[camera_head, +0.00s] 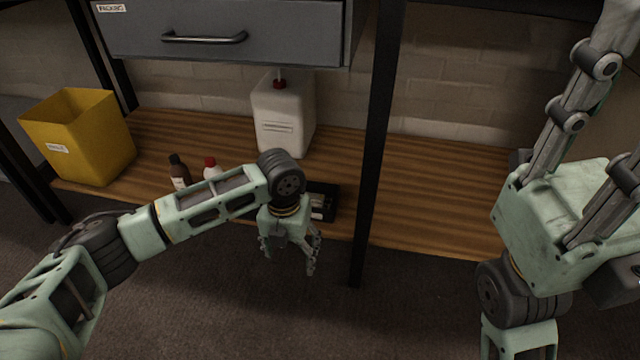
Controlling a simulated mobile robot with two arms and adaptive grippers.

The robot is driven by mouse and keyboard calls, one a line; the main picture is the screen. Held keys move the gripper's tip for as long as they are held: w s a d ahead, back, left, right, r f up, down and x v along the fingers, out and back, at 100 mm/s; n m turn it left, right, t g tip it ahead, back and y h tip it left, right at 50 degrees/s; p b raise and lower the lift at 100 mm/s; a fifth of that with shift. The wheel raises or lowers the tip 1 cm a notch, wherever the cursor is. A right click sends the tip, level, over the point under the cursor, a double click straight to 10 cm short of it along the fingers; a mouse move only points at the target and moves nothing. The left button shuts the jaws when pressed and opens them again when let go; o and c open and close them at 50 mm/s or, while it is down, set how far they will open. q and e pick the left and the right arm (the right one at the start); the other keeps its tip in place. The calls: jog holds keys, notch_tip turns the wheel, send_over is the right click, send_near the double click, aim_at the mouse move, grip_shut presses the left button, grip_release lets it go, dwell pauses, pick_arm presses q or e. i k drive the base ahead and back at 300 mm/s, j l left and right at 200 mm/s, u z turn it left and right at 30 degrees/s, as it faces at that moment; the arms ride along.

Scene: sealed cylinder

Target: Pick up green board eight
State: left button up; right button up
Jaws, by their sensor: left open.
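No green board can be made out in this view. A small black tray (331,190) with a pale item in it sits at the shelf's front edge, partly hidden behind my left wrist. My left gripper (289,258) points down in front of the shelf edge, just below and left of the tray. Its fingers are apart with nothing seen between them. My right gripper (560,212) is large and close at the right, its fingers reaching up and out of the frame, so its tips are hidden.
The wooden shelf (440,205) holds a yellow bin (95,140), a white jug (283,118) with a red cap, a dark bottle (179,172) and a red-capped white bottle (211,168). A black post (376,130) stands right of my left gripper. A grey drawer (220,25) hangs above.

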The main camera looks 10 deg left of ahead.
aim_at(318, 200)
jog(key=i, duration=0.9)
